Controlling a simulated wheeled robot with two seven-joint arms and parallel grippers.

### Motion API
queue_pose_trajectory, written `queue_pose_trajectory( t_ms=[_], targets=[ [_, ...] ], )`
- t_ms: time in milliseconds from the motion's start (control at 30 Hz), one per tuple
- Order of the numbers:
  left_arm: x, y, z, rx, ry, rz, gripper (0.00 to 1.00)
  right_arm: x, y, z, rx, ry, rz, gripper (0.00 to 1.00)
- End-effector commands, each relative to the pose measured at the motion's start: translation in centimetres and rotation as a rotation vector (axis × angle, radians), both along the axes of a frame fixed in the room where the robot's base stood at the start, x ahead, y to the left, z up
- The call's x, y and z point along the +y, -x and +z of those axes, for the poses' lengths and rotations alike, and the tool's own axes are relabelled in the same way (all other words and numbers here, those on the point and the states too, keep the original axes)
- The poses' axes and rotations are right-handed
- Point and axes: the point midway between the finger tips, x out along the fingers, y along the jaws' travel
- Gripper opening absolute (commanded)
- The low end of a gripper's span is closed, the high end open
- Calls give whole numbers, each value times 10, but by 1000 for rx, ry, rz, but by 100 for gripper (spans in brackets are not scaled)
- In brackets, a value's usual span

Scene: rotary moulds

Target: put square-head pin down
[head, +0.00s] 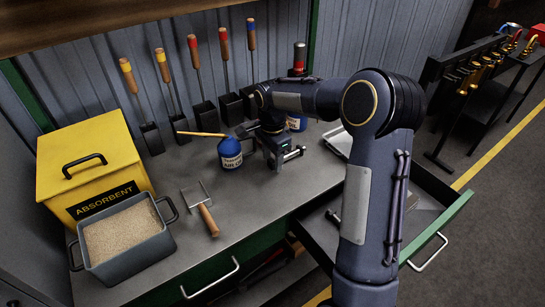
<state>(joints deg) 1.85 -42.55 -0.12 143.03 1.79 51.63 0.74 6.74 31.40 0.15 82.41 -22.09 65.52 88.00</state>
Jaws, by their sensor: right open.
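A small silver pin (294,155) shows on the workbench (250,205), right beside the fingers of my right gripper. I cannot make out the shape of its head at this size. My right gripper (275,158) points down at the bench and is open; part of it is hidden behind its own dark body. I cannot tell whether a finger touches the pin. Another short metal piece (333,217) lies in the open drawer (405,235), partly hidden by my right arm. My left gripper is not in view.
A blue can (230,154) stands close left of the gripper. A sand-filled pan (128,236), a yellow absorbent box (88,165) and a wooden-handled scraper (207,216) are on the left. Long-handled tools (200,80) stand along the back wall. The front middle of the bench is clear.

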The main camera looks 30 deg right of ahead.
Motion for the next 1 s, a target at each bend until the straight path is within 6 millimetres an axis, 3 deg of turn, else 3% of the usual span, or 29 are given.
queue_pose_trajectory(
  t_ms=[167,600,867,1000],
  targets=[
    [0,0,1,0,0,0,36,0,-1,21,-6,2,0,47],
    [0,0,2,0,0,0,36,0,-1,108,-4,1,0,47],
    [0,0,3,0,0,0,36,0,0,123,-3,-1,2,47],
    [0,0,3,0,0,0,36,1,20,134,-37,-26,92,47]
  ],
)
